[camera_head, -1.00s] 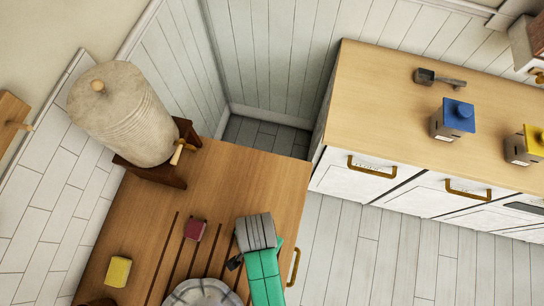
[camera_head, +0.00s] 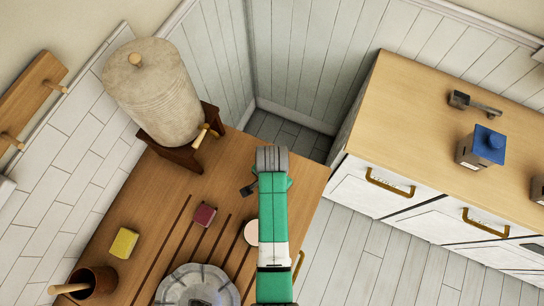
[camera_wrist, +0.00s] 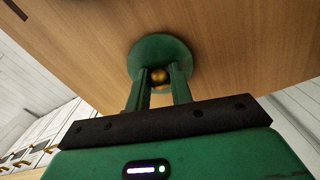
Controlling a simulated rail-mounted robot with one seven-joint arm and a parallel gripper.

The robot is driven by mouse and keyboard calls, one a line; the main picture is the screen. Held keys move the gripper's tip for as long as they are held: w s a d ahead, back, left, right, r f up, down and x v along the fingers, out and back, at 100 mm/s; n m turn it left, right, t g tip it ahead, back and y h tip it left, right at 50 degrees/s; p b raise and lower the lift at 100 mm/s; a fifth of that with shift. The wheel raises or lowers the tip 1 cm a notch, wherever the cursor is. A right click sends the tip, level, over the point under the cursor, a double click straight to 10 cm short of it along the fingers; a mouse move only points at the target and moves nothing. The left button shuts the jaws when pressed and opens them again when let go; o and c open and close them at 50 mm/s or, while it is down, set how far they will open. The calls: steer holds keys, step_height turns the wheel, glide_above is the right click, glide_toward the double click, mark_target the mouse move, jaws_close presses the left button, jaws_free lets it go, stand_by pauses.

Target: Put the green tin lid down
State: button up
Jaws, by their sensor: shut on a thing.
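The green tin lid (camera_wrist: 150,50) is a round green disc with a brass knob (camera_wrist: 160,77). In the wrist view my gripper (camera_wrist: 158,84) is shut on the knob, one green finger on each side. The lid is close to a brown wooden surface (camera_wrist: 235,45); I cannot tell whether it touches. In the head view my green arm reaches over the right side of the wooden counter (camera_head: 225,165). The arm hides the lid and the fingertips there.
On the counter are a red block (camera_head: 204,216), a yellow block (camera_head: 124,243), a brown mortar (camera_head: 95,283), a grey round dish (camera_head: 190,287) and a pale disc (camera_head: 251,232) beside my arm. A large crock (camera_head: 155,90) stands behind.

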steer(key=shift+f, duration=0.3)
steer(key=shift+f, duration=0.1)
steer(key=o, duration=0.9)
steer(key=shift+o, duration=0.2)
step_height(320, 180, up, 12)
steer(key=shift+p, duration=0.4)
